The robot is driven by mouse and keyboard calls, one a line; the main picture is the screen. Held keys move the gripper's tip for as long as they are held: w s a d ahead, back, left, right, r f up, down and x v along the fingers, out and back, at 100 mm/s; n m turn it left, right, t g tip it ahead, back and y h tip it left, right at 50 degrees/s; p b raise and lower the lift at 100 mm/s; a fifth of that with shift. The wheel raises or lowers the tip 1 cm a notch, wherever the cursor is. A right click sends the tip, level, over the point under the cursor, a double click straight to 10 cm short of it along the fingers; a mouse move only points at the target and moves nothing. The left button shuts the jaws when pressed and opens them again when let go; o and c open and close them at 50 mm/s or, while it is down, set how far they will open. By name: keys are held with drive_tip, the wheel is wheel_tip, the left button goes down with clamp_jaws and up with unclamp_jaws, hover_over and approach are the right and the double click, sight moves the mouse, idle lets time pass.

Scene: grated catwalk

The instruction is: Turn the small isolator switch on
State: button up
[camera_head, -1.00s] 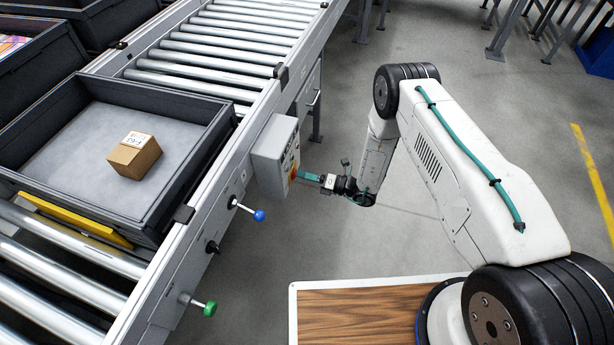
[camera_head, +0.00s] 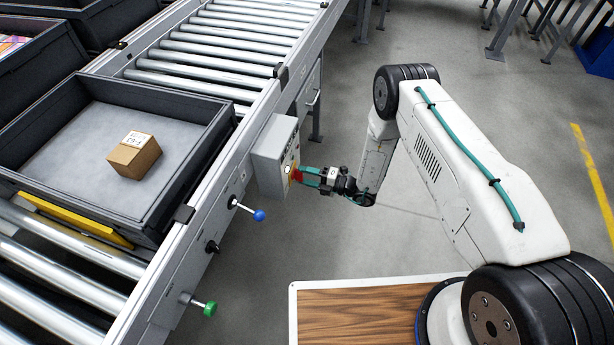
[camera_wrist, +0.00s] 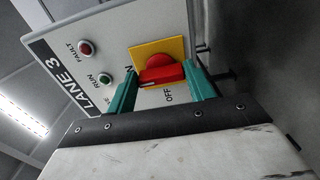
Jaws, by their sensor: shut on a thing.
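The small isolator switch is a red rotary knob (camera_wrist: 163,74) on a yellow square plate (camera_wrist: 148,50), on the face of the grey control box (camera_head: 272,150) at the conveyor's side. My gripper (camera_wrist: 163,82) has a teal finger on each side of the knob and is shut on it. In the head view, my gripper (camera_head: 303,176) reaches the box face from the right. In the wrist view, the knob's bar lies roughly across the picture. "OFF" shows below the plate, and a partly hidden label ending in "N" shows at its left. The fingers cover part of the plate's surroundings.
The box face also has a red FAULT lamp (camera_wrist: 85,47), a green RUN lamp (camera_wrist: 104,79) and a "LANE 3" label. Below the box, a blue-knobbed lever (camera_head: 258,215) and a green knob (camera_head: 210,308) stick out from the conveyor. Open floor lies right of the box.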

drive_tip(key=shift+s+f, duration=0.1)
drive_tip(key=o, duration=1)
drive_tip(key=v, duration=0.7)
drive_tip(key=shift+s+d, duration=0.1)
drive_tip(key=shift+d, duration=0.3)
